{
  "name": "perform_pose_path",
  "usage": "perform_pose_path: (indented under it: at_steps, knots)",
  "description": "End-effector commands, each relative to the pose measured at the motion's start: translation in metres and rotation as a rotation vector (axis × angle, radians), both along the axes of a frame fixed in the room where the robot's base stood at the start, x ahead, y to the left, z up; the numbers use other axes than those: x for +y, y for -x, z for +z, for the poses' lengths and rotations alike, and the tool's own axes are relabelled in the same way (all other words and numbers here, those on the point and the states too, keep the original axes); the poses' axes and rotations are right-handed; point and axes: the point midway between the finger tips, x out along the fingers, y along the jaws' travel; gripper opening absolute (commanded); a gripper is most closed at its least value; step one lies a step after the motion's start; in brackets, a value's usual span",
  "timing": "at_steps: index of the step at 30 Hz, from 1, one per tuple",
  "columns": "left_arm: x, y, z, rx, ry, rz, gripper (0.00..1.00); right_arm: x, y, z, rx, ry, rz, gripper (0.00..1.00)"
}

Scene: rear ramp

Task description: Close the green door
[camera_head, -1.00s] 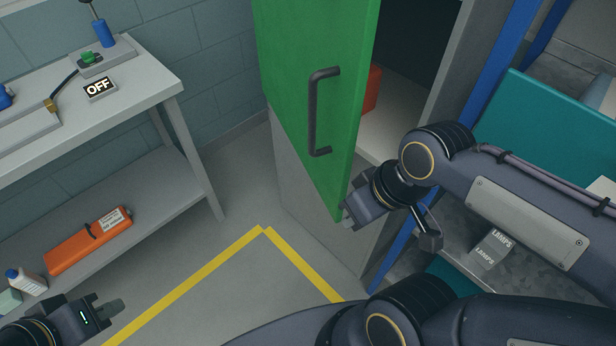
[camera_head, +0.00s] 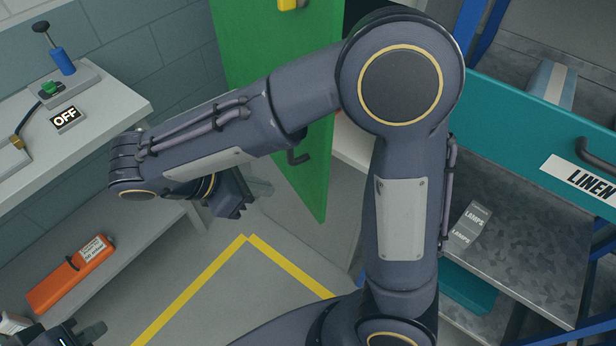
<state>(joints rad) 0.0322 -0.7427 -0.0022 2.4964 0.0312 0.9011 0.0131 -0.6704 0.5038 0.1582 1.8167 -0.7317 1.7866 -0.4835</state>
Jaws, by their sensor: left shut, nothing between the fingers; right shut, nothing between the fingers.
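The green door (camera_head: 238,55) stands open at the top middle, its face turned to me. Its dark handle (camera_head: 299,158) is mostly hidden behind my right arm; only the lower end shows. My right arm bends across the front of the door. My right gripper (camera_head: 254,188) is shut and empty, left of the handle and in front of the door's lower left part; I cannot tell if it touches the door. My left gripper (camera_head: 88,333) is shut and empty at the bottom left edge, away from the door.
A grey bench (camera_head: 120,104) with an OFF sign (camera_head: 67,118) stands at the left, an orange case (camera_head: 62,280) on its lower shelf. A teal drawer (camera_head: 510,118) labelled LINEN juts out at the right. Yellow lines (camera_head: 190,290) mark clear floor below the door.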

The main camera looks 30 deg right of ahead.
Motion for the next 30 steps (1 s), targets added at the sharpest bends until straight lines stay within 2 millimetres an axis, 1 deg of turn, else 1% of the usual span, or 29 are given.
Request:
perform_pose_path:
  at_steps: [1,3,5,8,11,21,22,25,30]
  knots:
    - [0.0,0.0,0.002,0.0,0.0,0.0,0.0,0.007,-0.002,0.001,0.008,0.029,0.028,0.0]
    - [0.0,0.0,0.002,0.0,0.0,0.0,0.0,0.01,-0.004,0.002,0.012,0.052,0.048,0.0]
    - [0.0,0.0,0.002,0.0,0.0,0.0,0.0,0.009,-0.004,0.0,0.014,0.06,0.055,0.0]
    - [0.0,0.0,0.002,0.0,0.0,0.0,0.0,0.0,-0.004,-0.007,0.015,0.062,0.052,0.0]
    - [0.0,0.0,0.004,0.0,0.0,0.0,0.0,-0.013,-0.004,-0.019,0.016,0.06,0.051,0.0]
    - [0.0,0.0,0.008,0.0,0.0,0.0,0.0,-0.066,-0.006,-0.068,0.019,0.058,0.05,0.0]
    - [0.0,0.0,0.012,0.0,0.0,0.0,0.0,-0.071,-0.006,-0.064,0.015,0.056,0.048,0.0]
    - [0.0,0.0,0.016,0.0,0.0,0.0,0.0,-0.086,-0.007,-0.064,0.014,0.055,0.048,0.0]
    - [0.0,0.0,0.019,0.0,0.0,0.0,0.0,-0.1,-0.008,-0.065,0.014,0.056,0.05,0.0]
